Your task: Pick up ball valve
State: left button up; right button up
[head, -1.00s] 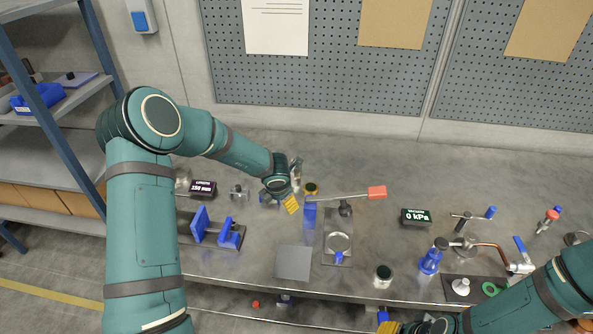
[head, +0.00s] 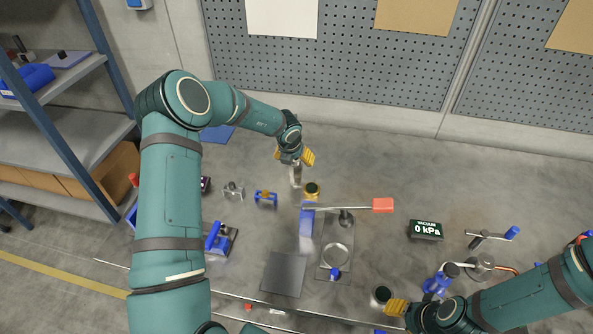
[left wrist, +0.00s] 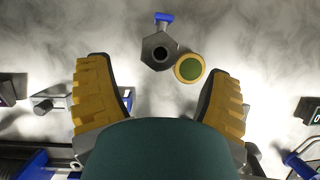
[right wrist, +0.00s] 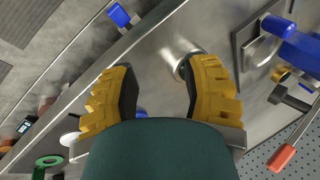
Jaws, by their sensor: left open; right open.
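The ball valve looks to be the grey metal hexagonal body with a dark bore (left wrist: 159,50) and a small blue handle, ahead of the fingertips in the left wrist view. In the head view its metal body (head: 296,176) stands upright on the bench just below my left gripper (head: 295,157). That gripper is open and empty, its yellow fingers (left wrist: 160,95) apart. A round yellow-rimmed green-topped part (left wrist: 189,68) stands close beside the valve; it also shows in the head view (head: 312,190). My right gripper (right wrist: 160,88) is open and empty near a metal cup (right wrist: 182,60) at the bench's front.
A red-ended lever (head: 382,205) extends over a fixture right of the valve. A small blue clamp (head: 265,197) and a metal fitting (head: 234,190) stand to the left. A vacuum display (head: 426,230) stands right. The bench behind the valve is clear towards the pegboard (head: 380,70).

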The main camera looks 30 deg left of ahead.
aim_at(296, 168)
pick_arm(q)
jog(key=x, duration=0.2)
jog(key=shift+w+f, duration=0.2)
jog(key=shift+f, duration=0.05)
jog(key=x, duration=0.5)
jog(key=shift+s+f, duration=0.15)
jog(key=shift+s, duration=0.1)
grip_shut()
notch_tip(296, 168, up, 18)
jog(key=p, duration=0.1)
dwell(0.5)
